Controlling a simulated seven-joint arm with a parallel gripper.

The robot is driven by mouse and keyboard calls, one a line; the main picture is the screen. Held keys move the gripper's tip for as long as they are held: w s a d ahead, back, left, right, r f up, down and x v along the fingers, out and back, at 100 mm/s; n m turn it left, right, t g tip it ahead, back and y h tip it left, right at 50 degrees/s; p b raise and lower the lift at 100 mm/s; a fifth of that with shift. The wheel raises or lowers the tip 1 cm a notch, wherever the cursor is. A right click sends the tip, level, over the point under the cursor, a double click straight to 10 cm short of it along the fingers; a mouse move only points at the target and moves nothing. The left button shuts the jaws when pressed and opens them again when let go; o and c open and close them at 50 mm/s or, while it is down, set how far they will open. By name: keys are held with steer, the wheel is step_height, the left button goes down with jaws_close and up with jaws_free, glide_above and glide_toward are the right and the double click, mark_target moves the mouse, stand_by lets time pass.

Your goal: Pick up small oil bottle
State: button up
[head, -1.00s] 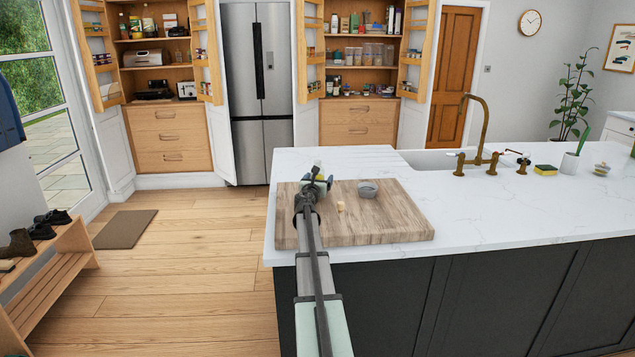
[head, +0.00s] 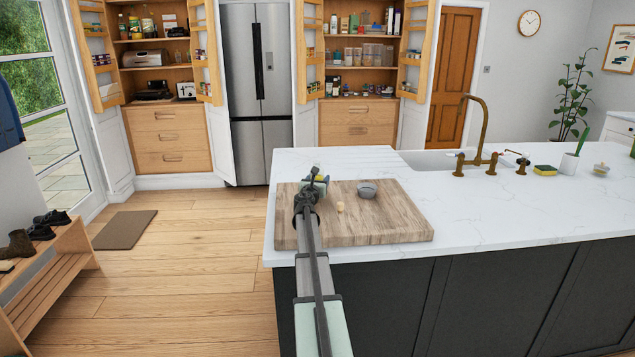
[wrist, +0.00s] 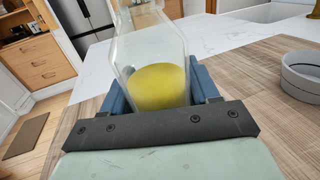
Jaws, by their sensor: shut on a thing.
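The small oil bottle is clear, with yellow oil in its lower part. In the wrist view the bottle (wrist: 157,80) stands between the two blue fingers of my gripper (wrist: 160,88), which is shut on it. In the head view my gripper (head: 314,184) is over the back left of the wooden board, and the bottle is small and mostly hidden there. I cannot tell whether its base touches the board.
The wooden board (head: 400,222) lies on the white island top (head: 480,210). A grey bowl (head: 367,190) stands to the gripper's right, also seen in the wrist view (wrist: 303,76). A small pale piece (head: 340,207) lies nearer. The sink and brass tap (head: 483,130) are further right.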

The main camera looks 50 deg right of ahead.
steer(key=shift+r, duration=0.25)
